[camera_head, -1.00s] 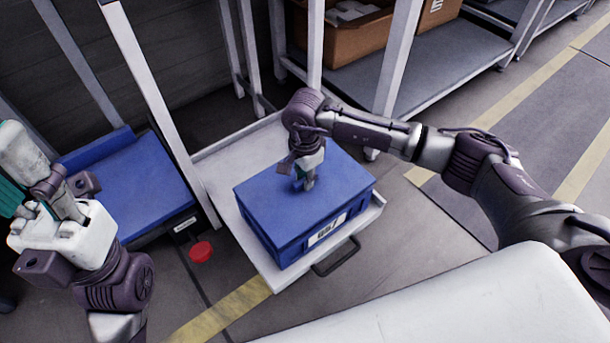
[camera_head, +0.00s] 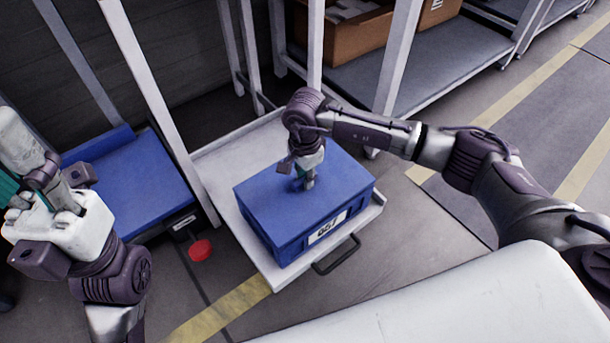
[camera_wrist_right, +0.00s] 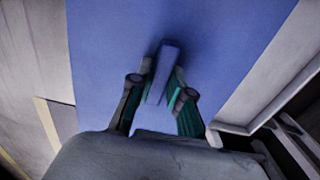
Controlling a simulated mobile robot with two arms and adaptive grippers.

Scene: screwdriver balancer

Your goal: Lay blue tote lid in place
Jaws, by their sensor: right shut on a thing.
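The blue tote (camera_head: 318,236) stands on a pale pull-out tray, with a label on its front side. The blue lid (camera_head: 267,200) lies flat over the top of the tote, and its edges look lined up with the walls. My right gripper (camera_head: 306,184) points down at the middle of the lid. In the right wrist view the fingers (camera_wrist_right: 160,95) are shut on a raised blue handle (camera_wrist_right: 163,70) of the lid. My left gripper (camera_head: 40,200) is at the left, away from the tote; its fingertips are not clear.
The pale tray (camera_head: 225,160) has bare room behind the tote and a dark handle (camera_head: 337,255) in front. A second blue tote (camera_head: 150,185) is at left beyond a white post (camera_head: 150,90). A red round object (camera_head: 200,250) is near it. A cardboard box (camera_head: 345,40) sits on a shelf behind.

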